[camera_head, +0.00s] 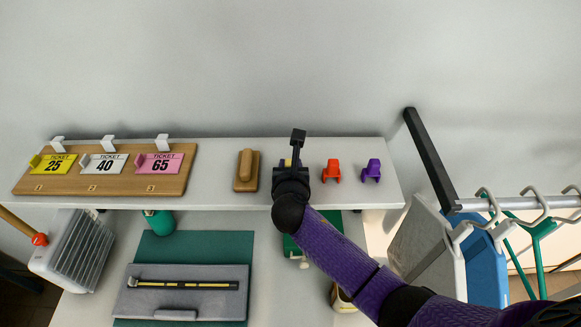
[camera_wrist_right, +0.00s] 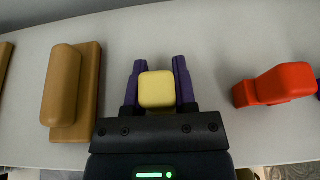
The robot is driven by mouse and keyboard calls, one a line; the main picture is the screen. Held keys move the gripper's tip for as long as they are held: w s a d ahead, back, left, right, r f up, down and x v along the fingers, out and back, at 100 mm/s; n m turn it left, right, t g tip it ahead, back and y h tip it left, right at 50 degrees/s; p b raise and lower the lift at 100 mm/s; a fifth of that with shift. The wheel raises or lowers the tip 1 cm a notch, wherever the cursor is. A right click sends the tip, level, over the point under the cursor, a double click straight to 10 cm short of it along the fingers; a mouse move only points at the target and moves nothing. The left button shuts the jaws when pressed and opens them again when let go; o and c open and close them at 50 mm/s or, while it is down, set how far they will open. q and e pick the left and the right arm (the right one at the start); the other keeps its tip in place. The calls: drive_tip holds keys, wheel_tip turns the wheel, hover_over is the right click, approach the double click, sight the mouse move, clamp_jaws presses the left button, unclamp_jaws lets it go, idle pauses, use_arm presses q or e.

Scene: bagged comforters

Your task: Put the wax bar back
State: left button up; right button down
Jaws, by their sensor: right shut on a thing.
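The wax bar appears to be the pale yellow block (camera_wrist_right: 157,89) between the fingers of my right gripper (camera_wrist_right: 157,75) in the right wrist view. The right gripper (camera_head: 290,165) is shut on it over the white shelf (camera_head: 225,194); a small yellow part shows in the head view (camera_head: 286,162). I cannot tell whether the block touches the shelf. Left of it is a tan rounded block on a wooden base (camera_head: 246,170), also in the wrist view (camera_wrist_right: 66,90). My left gripper is not in view.
An orange piece (camera_head: 331,171) and a purple piece (camera_head: 371,171) stand right of the gripper. A wooden ticket board (camera_head: 120,183) fills the shelf's left part. Below is a grey pad (camera_head: 225,275) with a yellow-and-black strip. A rail with hangers (camera_head: 520,203) is at right.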

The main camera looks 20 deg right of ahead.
drive_tip(key=shift+s, duration=0.1)
drive_tip(key=shift+f, duration=0.1)
drive_tip(key=shift+c, duration=2.1)
unclamp_jaws()
